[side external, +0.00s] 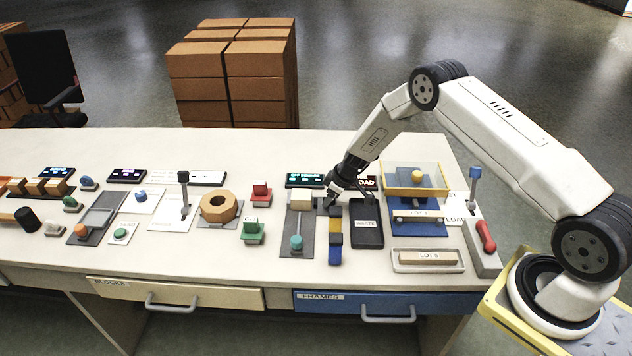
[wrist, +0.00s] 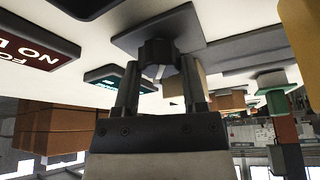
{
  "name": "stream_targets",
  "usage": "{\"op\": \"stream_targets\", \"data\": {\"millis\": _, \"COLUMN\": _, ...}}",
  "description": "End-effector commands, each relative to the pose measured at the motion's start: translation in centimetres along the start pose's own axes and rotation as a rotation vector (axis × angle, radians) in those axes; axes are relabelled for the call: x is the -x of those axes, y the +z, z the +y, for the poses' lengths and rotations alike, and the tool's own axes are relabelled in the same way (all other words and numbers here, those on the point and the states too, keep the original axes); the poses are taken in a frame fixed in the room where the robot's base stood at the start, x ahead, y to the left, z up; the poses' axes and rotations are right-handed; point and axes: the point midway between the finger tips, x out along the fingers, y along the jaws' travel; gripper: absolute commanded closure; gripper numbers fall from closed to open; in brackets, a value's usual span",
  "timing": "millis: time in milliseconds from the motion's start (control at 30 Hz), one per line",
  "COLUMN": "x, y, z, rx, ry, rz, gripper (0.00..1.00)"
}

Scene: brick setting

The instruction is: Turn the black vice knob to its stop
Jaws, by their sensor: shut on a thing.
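The black vice knob (wrist: 157,50) shows in the wrist view on a grey plate (wrist: 190,28), between my two fingertips. My gripper (wrist: 161,66) is shut on it, with one finger on each side. In the side view my gripper (side external: 334,191) reaches down at the back of the vice area, and the arm end mostly hides the knob there. A cream block (side external: 301,199) sits just left of it on a dark grey plate (side external: 298,250) with a teal knob (side external: 296,242). I cannot tell how far the black knob is turned.
A display (side external: 304,180) lies behind. A blue fixture with a yellow-framed guard (side external: 416,178) is further right. The front strip of table is mostly clear.

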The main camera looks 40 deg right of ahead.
Motion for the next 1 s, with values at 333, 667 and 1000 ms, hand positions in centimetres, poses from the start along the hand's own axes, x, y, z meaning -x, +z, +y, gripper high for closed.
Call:
{"op": "stream_targets", "data": {"millis": 333, "x": 0.02, "y": -0.01, "z": -0.05, "rx": -0.168, "ry": 0.070, "rz": 0.000, "gripper": 1.00}}
{"op": "stream_targets", "data": {"millis": 667, "x": 0.03, "y": 0.00, "z": -0.09, "rx": -0.279, "ry": 0.116, "rz": 0.000, "gripper": 1.00}}
{"op": "stream_targets", "data": {"millis": 1000, "x": 0.04, "y": -0.02, "z": -0.06, "rx": -0.359, "ry": 0.149, "rz": 0.000, "gripper": 1.00}}
